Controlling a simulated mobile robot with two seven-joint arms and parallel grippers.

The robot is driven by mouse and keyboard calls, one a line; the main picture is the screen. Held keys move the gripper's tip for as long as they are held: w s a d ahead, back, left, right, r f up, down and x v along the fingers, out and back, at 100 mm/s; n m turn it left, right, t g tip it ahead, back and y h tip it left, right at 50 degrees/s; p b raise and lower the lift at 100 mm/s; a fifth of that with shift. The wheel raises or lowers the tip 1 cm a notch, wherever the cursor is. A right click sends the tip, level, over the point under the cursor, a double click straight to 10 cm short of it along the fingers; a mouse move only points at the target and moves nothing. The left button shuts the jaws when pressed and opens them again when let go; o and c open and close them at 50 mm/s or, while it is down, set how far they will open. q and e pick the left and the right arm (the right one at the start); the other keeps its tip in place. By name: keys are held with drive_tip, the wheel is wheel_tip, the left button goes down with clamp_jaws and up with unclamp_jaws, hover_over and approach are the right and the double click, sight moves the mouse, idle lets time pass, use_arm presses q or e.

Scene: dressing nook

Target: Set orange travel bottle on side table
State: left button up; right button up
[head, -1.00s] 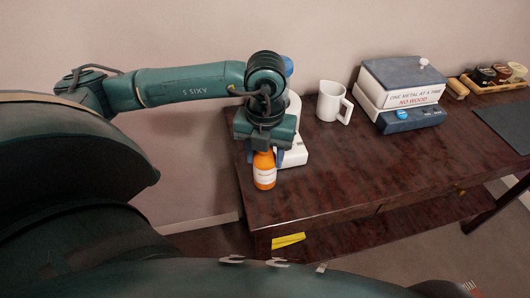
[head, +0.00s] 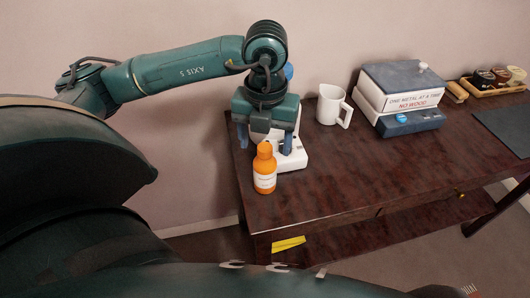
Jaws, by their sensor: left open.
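The orange travel bottle (head: 265,169) with a white label stands upright on the dark wooden side table (head: 350,177), near its left end. My left gripper (head: 265,142) is open, above and behind the bottle, its blue fingers apart and clear of it. A white device (head: 294,156) stands behind the bottle, partly hidden by the gripper. My right gripper is not in view.
A white mug (head: 331,106) stands right of the gripper. A yellow item (head: 288,243) lies on the lower shelf. The table's front middle is clear.

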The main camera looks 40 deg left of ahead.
use_arm(q)
wheel_tip(320, 180, up, 7)
drive_tip(key=shift+f, duration=0.2)
idle(0.6)
